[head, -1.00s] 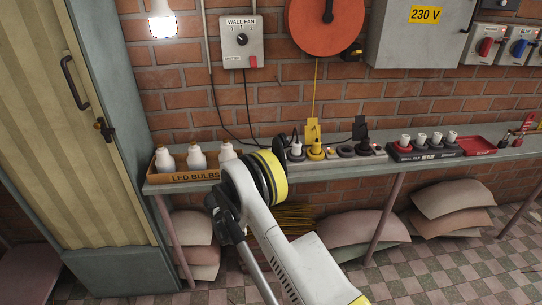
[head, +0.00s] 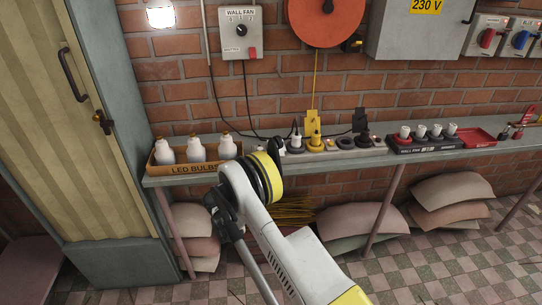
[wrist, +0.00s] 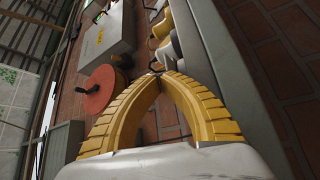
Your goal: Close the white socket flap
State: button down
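The socket strip (head: 374,150) lies along the shelf under the brick wall. It bears a white plug (head: 297,140), a yellow socket with its yellow flap (head: 313,122) standing up, and a dark socket with its dark flap (head: 360,121) raised. I cannot make out the white flap for certain; my arm stands in front of the strip's left end. My gripper (wrist: 157,75) has yellow ribbed fingers whose tips meet, with nothing seen held. In the wrist view, yellow and white parts (wrist: 166,50) on the shelf lie just beyond the tips.
A box of LED bulbs (head: 190,168) stands left of my arm on the shelf (head: 430,157). A black tray (head: 428,143) of white-topped plugs and a red tray (head: 478,137) lie right. A red reel (head: 326,18) and wall fan switch (head: 241,33) hang above.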

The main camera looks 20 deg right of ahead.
jog(key=v, duration=1.1)
jog(key=w+d+r+n+y, duration=0.1)
jog(key=d+r+y, duration=0.35)
jog(key=r, duration=0.55)
jog(key=s+d+r+g+y, duration=0.1)
jog(key=s+d+r+y, duration=0.1)
jog(key=s+r+y, duration=0.5)
jog(key=s+a+y, duration=0.4)
jog(key=s+a, duration=0.1)
jog(key=s, duration=0.8)
jog(key=s+a+m+t+y, duration=0.1)
jog(key=s+a+y, duration=0.3)
jog(key=s, duration=1)
jog(key=shift+s+a+f, duration=0.2)
jog(key=shift+s+a, duration=0.05)
jog(key=shift+a, duration=0.35)
jog(key=shift+d, duration=0.1)
